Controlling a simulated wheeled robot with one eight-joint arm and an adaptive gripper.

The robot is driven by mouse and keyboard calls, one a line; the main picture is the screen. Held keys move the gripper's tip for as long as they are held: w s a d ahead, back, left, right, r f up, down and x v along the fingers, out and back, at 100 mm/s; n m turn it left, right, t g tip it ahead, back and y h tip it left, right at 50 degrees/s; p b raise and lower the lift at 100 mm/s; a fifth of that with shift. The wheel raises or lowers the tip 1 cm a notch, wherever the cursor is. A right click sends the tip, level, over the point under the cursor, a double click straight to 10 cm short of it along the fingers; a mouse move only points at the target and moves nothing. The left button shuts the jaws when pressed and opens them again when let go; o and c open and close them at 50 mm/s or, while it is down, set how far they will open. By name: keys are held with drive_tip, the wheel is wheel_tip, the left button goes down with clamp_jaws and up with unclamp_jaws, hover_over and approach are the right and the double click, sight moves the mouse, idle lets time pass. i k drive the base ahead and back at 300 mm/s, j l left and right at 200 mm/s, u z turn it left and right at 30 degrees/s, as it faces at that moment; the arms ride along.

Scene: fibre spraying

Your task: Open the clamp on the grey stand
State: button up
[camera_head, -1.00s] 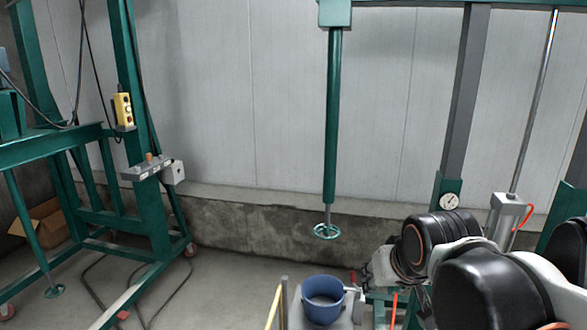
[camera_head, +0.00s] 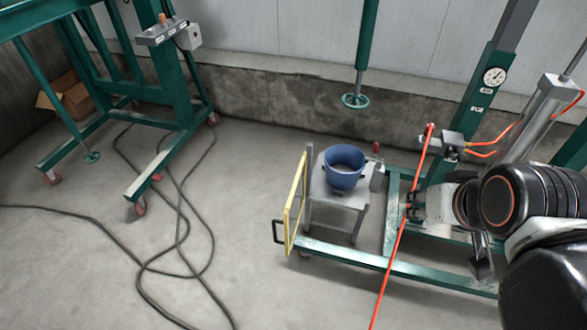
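A grey stand (camera_head: 335,216) stands on a green wheeled frame in the lower middle of the head view. A dark blue pot (camera_head: 344,167) sits upright on its top. A small grey fitting (camera_head: 377,176) with a red tip above it is at the pot's right side; it may be the clamp, but whether it is open or closed cannot be told. My gripper (camera_head: 413,206) is to the right of the stand, apart from the pot, at the end of my arm coming in from the right. Its fingers are too small and partly hidden to read.
A yellow-railed panel (camera_head: 296,202) is at the stand's left. A red hose (camera_head: 399,247) runs down past my gripper. Black cables (camera_head: 178,215) lie on the floor at left, near a green wheeled frame (camera_head: 184,152).

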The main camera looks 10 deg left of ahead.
sight(376, 147)
drive_tip(key=i+j+z, duration=0.2)
drive_tip(key=j, duration=0.8)
drive_tip(key=j+z, duration=0.15)
drive_tip(key=j, duration=0.8)
